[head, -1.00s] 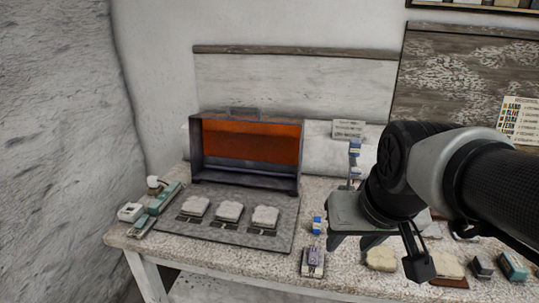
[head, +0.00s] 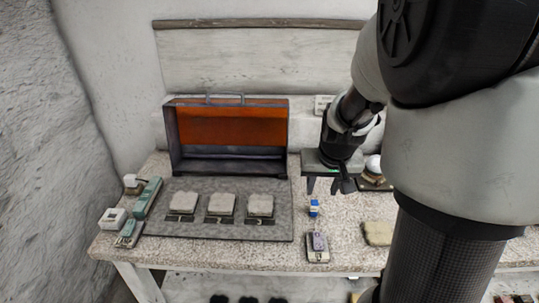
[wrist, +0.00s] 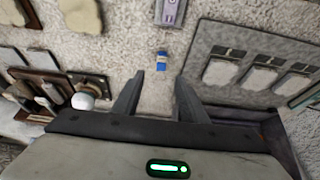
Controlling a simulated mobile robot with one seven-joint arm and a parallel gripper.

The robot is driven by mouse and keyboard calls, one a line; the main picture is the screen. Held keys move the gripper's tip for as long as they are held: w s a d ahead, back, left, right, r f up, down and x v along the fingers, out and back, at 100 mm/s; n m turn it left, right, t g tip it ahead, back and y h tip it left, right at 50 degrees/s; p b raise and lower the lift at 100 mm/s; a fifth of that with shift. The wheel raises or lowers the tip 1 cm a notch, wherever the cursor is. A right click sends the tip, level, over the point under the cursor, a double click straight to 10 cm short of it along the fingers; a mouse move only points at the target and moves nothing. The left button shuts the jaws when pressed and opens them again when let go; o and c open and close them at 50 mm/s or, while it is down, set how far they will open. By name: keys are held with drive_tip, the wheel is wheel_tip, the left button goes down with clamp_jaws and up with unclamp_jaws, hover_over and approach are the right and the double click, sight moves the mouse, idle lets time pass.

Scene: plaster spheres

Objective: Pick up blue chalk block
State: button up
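The blue chalk block (head: 314,208) is small, blue with a pale band, and lies on the speckled tabletop just right of the grey mat. In the wrist view the blue chalk block (wrist: 161,61) lies beyond the fingertips, roughly in line with the gap between them. My gripper (head: 330,188) is above the table behind the block, pointing down. In the wrist view my gripper (wrist: 160,76) has its two fingers spread, with nothing between them.
A grey mat (head: 160,225) with several pale slabs lies left of the block, before an open orange-lined case (head: 230,127). A purple-topped device (head: 318,246) sits in front of the block. A white ball (wrist: 83,101) on a stand is beside my gripper. Bare tabletop surrounds the block.

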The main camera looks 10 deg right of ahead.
sight(315, 202)
drive_tip(key=b+x, duration=0.1)
drive_tip(key=x, duration=0.5)
drive_tip(key=shift+w+f, duration=0.15)
drive_tip(key=shift+f, duration=0.1)
drive_tip(key=shift+w+b+x, duration=0.25)
drive_tip(key=shift+b+x, duration=0.1)
drive_tip(key=shift+x, duration=1.1)
drive_tip(key=shift+w+b+x, duration=0.25)
drive_tip(key=shift+b+x, duration=0.05)
drive_tip(key=shift+x, duration=1.1)
drive_tip(key=shift+r, duration=0.25)
drive_tip(key=shift+c, duration=0.4)
clamp_jaws()
